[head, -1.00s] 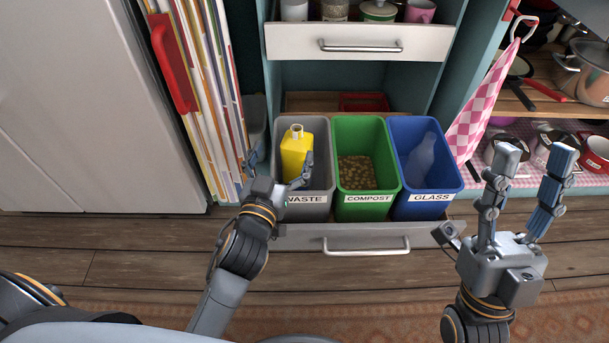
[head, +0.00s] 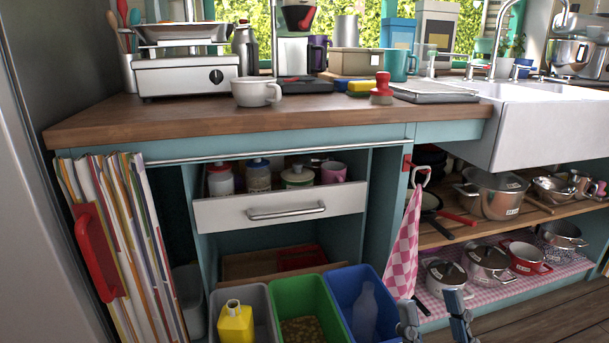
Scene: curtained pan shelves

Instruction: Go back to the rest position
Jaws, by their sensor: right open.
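My right gripper (head: 434,322) shows only by its two fingertips at the bottom edge of the head view, right of the bins. Its fingers are apart with nothing between them. My left gripper is out of view. The grey bin (head: 257,300) holds a yellow bottle (head: 236,324). The green bin (head: 299,287) beside it holds brown bits, and the blue bin (head: 349,279) holds a clear bottle (head: 365,308). The bin fronts are cut off below.
A white drawer (head: 230,213) with jars stands partly open above the bins. A pink checked towel (head: 405,247) hangs near my right fingers. Pans and pots (head: 497,193) fill the right shelves.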

